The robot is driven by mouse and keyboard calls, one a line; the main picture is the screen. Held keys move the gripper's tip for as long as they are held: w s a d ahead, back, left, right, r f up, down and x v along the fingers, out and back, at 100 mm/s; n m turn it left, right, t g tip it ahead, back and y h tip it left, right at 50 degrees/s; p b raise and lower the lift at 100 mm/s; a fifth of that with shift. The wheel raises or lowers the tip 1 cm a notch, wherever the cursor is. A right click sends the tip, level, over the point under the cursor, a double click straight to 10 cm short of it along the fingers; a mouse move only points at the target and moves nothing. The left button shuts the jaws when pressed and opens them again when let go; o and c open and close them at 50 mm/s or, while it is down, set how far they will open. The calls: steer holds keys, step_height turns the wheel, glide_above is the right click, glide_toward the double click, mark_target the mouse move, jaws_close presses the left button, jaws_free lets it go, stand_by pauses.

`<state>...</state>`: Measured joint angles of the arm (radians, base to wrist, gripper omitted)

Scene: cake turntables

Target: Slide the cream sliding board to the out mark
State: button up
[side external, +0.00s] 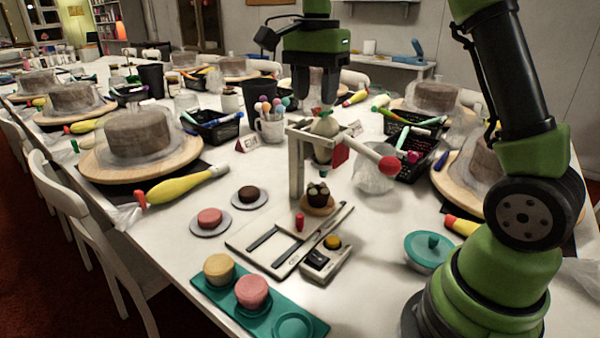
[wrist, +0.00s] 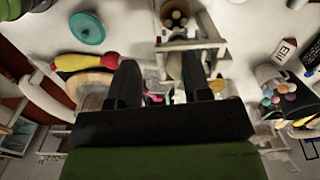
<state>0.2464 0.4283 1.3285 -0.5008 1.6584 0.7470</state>
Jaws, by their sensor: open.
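The cream sliding board (side external: 275,242) lies on the table with dark rails along it and a small red knob (side external: 300,221) standing on it. Its lettering is too small to read. A dark cupcake on a round wooden base (side external: 318,208) stands at its far end, below the press stand (side external: 296,165). The cupcake also shows at the top of the wrist view (wrist: 174,14). My gripper (side external: 316,88) is open and empty, pointing down high above the press, over its pale piping bag (side external: 326,124), well away from the board. In the wrist view my fingers (wrist: 160,82) are spread apart.
The press's red-ended lever (side external: 388,164) juts right. A small box with a yellow button (side external: 332,242) sits right of the board. A teal tray (side external: 215,292) with cakes is in front; two plated cakes lie left. A teal lidded bowl (side external: 427,250) stands right.

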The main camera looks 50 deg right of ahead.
steer(key=w+a+f, duration=0.1)
steer(key=w+a, duration=0.1)
glide_toward(300, 215)
steer(key=shift+m, duration=0.4)
step_height(300, 215, down, 10)
steer(key=shift+r, duration=0.25)
steer(key=c, duration=0.8)
steer(key=shift+o, duration=0.2)
steer(key=shift+w+a, duration=0.15)
steer(key=shift+a, duration=4.85)
steer(key=o, duration=0.8)
steer(key=shift+c, duration=0.2)
